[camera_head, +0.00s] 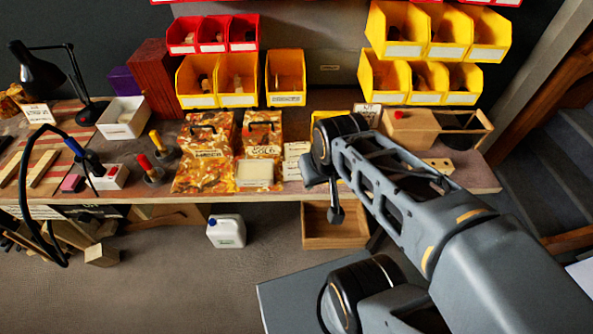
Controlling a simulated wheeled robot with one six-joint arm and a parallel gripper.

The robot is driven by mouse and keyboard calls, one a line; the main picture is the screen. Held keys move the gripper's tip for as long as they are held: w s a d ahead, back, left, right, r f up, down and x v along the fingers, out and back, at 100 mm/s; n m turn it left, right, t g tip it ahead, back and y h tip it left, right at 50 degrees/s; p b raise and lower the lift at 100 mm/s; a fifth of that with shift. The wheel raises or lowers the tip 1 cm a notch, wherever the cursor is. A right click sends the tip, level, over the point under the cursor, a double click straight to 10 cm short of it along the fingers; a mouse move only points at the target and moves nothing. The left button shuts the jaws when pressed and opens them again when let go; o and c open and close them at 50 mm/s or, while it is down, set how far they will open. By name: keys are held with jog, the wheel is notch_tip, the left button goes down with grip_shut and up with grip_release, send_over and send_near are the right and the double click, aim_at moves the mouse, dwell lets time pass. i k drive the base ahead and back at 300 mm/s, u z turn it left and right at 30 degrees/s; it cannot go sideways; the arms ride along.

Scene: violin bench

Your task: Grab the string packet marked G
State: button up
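No packet with a readable G shows in the head view. A white card or packet with small print (296,161) lies on the bench (490,180) just left of my arm. A pale flat block or packet (255,172) lies left of it, on a brown-orange patterned piece. I cannot read either one. My arm reaches from the lower right to the bench's front edge. The dark end that seems to be my gripper (336,212) hangs below the wrist, in front of that edge. Its fingers are too small to tell open from shut. My arm hides part of the bench behind it.
Yellow bins (286,80) and red bins (212,33) hang above the bench. A black lamp (40,70) and a white open box (122,118) stand at left. A wooden box (410,128) stands behind my arm. A wooden crate (330,236) and a white jug (226,231) are on the floor.

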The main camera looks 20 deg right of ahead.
aim_at(291, 172)
jog(key=u, duration=2.05)
jog(key=i, duration=1.4)
jog(key=z, duration=2.9)
